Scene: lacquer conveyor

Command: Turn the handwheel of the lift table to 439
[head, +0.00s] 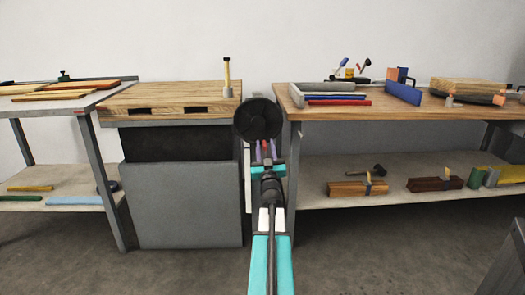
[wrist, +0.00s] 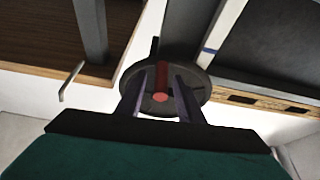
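The lift table (head: 170,97) has a wooden top and a grey body, left of centre in the head view. Its dark round handwheel (head: 257,112) is at its right side. In the wrist view the handwheel (wrist: 196,98) lies straight ahead, with a red bar (wrist: 163,73) and a round red spot near its middle. My gripper (head: 265,152) is in front of the wheel; its two fingers (wrist: 160,80) are apart, one on each side of the red bar. I cannot tell whether they touch the wheel. No figure of the setting is legible.
A yellow upright piece (head: 226,77) stands on the lift table's top. A wooden workbench (head: 400,112) with tools and a lower shelf is close on the right. A grey-topped table (head: 50,102) stands on the left. The gap between lift table and workbench is narrow.

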